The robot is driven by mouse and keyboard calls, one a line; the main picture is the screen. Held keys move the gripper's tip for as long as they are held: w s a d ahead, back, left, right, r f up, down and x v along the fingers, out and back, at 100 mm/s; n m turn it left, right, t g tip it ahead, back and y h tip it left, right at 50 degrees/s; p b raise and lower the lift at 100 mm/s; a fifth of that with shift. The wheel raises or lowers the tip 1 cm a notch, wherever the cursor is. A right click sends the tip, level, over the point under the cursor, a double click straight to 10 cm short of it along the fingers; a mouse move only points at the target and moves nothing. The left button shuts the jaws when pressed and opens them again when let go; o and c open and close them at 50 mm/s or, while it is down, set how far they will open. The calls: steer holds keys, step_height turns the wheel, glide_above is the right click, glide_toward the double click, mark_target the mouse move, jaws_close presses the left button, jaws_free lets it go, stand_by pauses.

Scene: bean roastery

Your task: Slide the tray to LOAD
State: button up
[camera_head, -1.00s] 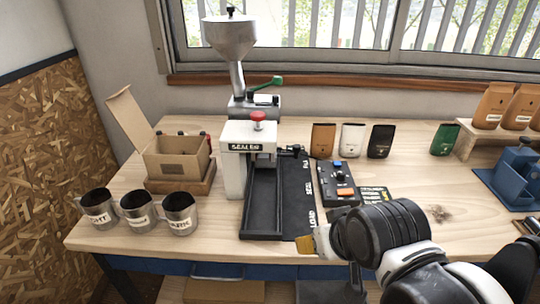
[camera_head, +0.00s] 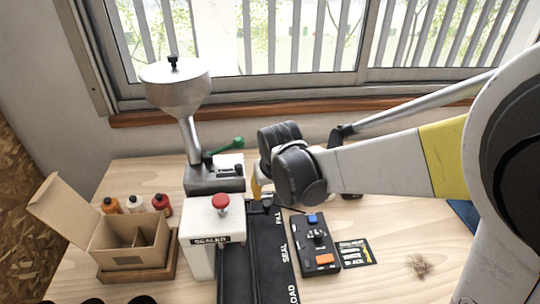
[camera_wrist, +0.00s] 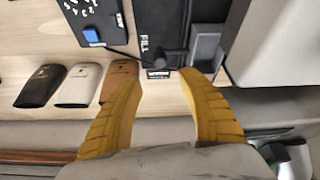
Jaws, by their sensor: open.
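The dark slide track (camera_head: 268,268) runs beside the white sealer (camera_head: 203,236), with FILL at its far end, then SEAL and LOAD toward the front. A dark knobbed piece, apparently the tray's handle (camera_wrist: 172,62), is by the FILL mark in the wrist view. The tray itself is hard to tell from the track. My gripper (camera_wrist: 160,78) is open in the wrist view, its yellow fingers spread near the knob with nothing held. In the head view my gripper (camera_head: 257,184) is at the FILL end, mostly hidden behind my wrist.
A black control box (camera_head: 315,242) with blue and orange buttons is right of the track. A metal hopper (camera_head: 177,90) with a green lever stands behind the sealer. An open carton (camera_head: 128,240) is at left.

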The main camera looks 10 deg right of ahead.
mark_target(267, 203)
steer(key=b+x, duration=0.4)
steer(key=x, duration=0.7)
steer(key=shift+c, duration=0.4)
steer(key=shift+s, duration=0.1)
jaws_close()
